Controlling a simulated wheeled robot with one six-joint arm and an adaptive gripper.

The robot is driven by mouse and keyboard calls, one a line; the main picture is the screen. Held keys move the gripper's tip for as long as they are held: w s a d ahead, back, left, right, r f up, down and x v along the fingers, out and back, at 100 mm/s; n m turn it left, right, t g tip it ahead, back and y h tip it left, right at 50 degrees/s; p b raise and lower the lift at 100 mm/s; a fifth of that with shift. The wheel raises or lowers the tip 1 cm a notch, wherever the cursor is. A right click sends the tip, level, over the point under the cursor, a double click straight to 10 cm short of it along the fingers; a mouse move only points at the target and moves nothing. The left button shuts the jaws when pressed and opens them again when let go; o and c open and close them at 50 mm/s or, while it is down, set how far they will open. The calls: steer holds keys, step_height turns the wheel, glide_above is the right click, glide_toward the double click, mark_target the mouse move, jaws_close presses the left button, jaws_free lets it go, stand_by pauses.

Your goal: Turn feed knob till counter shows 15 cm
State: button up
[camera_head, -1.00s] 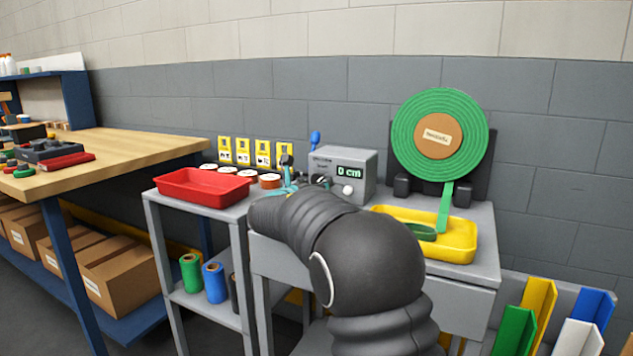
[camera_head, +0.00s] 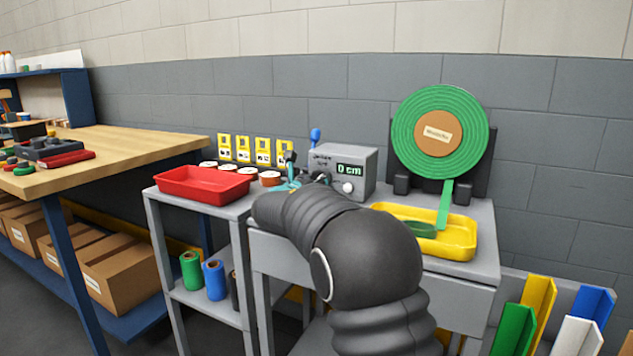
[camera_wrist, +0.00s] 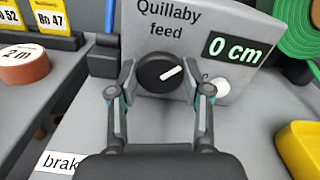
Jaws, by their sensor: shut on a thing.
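The grey feed box (camera_head: 351,160) stands on the grey table, and its counter (camera_head: 350,170) reads 0 cm. In the wrist view the counter (camera_wrist: 233,50) also reads 0 cm, beside the words "Quillaby feed". The black feed knob (camera_wrist: 160,73) carries a white pointer mark tilted up to the right. My gripper (camera_wrist: 160,88) has one finger on each side of the knob and is shut on it. A white round button (camera_wrist: 220,87) sits right of the knob, close to the right finger. In the head view my arm hides most of the gripper.
A green strip roll (camera_head: 405,135) stands right of the box, its strip hanging into a yellow tray (camera_head: 470,240). A red tray (camera_head: 203,184) lies left. A blue-handled lever (camera_head: 315,136) rises by the box. A "brak" label (camera_wrist: 58,163) lies at lower left.

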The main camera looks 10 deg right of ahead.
steer(key=m+b, duration=0.1)
steer(key=b, duration=0.1)
steer(key=m+b, duration=0.1)
steer(key=shift+f+m+b, duration=0.25)
steer(key=shift+m+b, duration=0.15)
steer(key=m+b, duration=0.2)
steer(key=b, duration=0.1)
steer(key=shift+m, duration=0.4)
steer(key=m+b, duration=0.7)
steer(key=m, duration=0.2)
steer(key=shift+r+b, duration=0.2)
steer(key=shift+b, duration=0.1)
steer(key=m, duration=0.3)
steer(key=shift+m, duration=0.3)
steer(key=m, duration=0.6)
steer(key=shift+m, duration=0.3)
